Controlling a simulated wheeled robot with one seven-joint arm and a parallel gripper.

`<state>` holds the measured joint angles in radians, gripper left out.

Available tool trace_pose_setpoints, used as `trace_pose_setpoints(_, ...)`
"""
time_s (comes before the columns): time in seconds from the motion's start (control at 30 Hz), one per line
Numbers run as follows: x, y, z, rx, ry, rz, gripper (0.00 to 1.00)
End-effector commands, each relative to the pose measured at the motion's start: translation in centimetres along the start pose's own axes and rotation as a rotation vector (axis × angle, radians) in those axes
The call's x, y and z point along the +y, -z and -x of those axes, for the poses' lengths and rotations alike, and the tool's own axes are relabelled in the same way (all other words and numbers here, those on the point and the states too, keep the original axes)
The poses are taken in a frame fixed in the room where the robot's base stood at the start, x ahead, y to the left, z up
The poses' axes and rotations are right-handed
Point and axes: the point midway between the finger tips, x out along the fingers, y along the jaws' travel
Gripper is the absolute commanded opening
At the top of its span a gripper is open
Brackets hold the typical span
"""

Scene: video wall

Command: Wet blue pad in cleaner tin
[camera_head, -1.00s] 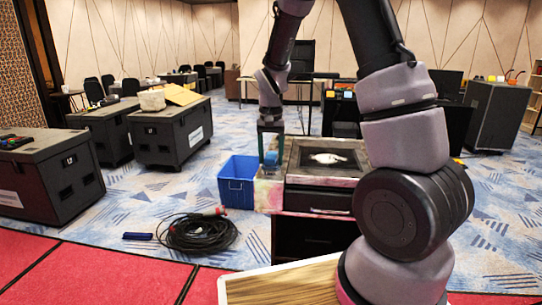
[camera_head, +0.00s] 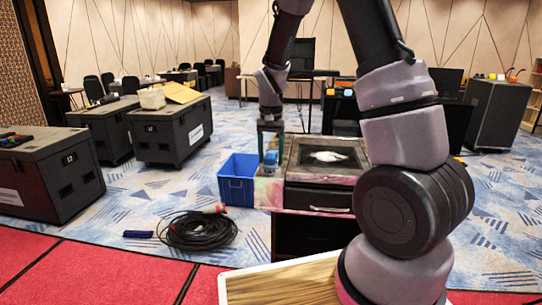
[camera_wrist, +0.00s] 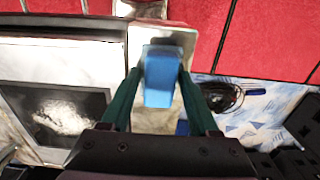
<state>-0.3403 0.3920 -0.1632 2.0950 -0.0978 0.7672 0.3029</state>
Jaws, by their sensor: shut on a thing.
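My gripper (camera_head: 270,147) points down, with its two green fingers shut on the blue pad (camera_head: 271,158). The pad also shows between the fingers in the wrist view (camera_wrist: 158,78). It is over the pale, stained side surface (camera_head: 268,190) at the left of a dark-topped cabinet (camera_head: 318,199). I cannot tell whether the pad touches that surface or whether it is wet. I cannot make out a cleaner tin for certain; a pale object (camera_wrist: 140,9) is cut off at the top of the wrist view.
A dark framed panel with a white patch (camera_head: 328,156) tops the cabinet. A blue crate (camera_head: 236,190) stands on the floor to its left. A coiled black cable (camera_head: 198,230) and a small blue item (camera_head: 138,234) lie nearby. Black cases (camera_head: 172,133) stand farther left.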

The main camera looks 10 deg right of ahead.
Motion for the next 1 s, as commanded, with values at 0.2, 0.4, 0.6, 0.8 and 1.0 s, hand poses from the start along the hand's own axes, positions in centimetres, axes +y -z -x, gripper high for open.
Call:
trace_pose_setpoints(0.2,0.0,-0.1,-0.2,-0.003,-0.002,0.001,0.17)
trace_pose_setpoints(0.4,0.0,-0.1,0.0,-0.003,-0.002,0.001,0.17)
trace_pose_setpoints(0.6,0.0,0.0,1.6,0.0,0.0,0.001,0.17)
trace_pose_setpoints(0.8,0.0,0.0,3.2,0.0,0.0,0.0,0.17)
trace_pose_setpoints(1.0,0.0,0.0,4.8,0.0,0.0,0.0,0.17)
